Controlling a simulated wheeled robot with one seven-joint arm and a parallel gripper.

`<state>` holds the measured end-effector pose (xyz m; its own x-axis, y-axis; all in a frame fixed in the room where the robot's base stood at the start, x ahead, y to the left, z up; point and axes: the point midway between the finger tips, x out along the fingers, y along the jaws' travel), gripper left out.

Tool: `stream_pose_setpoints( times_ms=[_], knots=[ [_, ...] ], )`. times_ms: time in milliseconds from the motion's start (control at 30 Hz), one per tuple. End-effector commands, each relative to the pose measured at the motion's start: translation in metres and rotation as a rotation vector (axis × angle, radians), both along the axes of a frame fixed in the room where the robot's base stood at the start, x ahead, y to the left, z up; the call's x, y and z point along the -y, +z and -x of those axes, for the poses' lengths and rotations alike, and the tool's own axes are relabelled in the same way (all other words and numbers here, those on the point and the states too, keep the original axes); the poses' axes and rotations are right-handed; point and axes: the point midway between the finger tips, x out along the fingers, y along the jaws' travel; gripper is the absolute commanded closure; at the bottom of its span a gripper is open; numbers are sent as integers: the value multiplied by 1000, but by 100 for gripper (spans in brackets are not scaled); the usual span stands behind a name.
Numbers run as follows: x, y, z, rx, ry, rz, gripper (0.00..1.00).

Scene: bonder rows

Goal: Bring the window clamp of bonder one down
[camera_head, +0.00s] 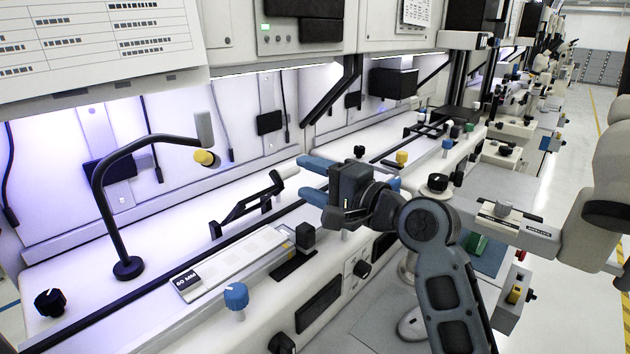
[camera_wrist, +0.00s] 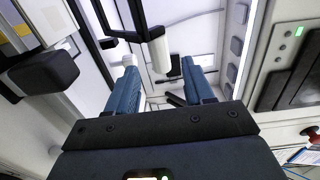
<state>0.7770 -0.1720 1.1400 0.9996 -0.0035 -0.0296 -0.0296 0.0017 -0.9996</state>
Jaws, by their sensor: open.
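What looks like the window clamp (camera_head: 245,203) is a black linkage on the white bench, sloping up to the right to a pale cylindrical grip (camera_head: 286,172). My gripper (camera_head: 306,178) has two blue fingers, spread apart and empty, with their tips just right of that grip. In the wrist view a pale grip (camera_wrist: 158,50) on a black bracket shows beyond and between the open fingers (camera_wrist: 162,70). I cannot tell whether the fingers overlap it in depth; no contact shows.
A labelled rail (camera_head: 232,262) with a black block (camera_head: 305,236) lies in front of the clamp. A bent black arm (camera_head: 118,215) with a yellow-tipped head stands at left. A blue knob (camera_head: 236,296) is at the front edge. Other bench stations continue back right.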

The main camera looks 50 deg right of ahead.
Motion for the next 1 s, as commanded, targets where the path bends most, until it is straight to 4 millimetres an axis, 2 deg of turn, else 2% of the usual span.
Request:
stream_pose_setpoints(
  times_ms=[300,500,933,1000],
  knots=[
    [-1,-2,-41,0,2,3,48],
    [0,-2,-56,1,1,2,48],
    [0,-2,-61,0,0,2,48],
    [0,-2,-61,0,0,2,54]
  ],
)
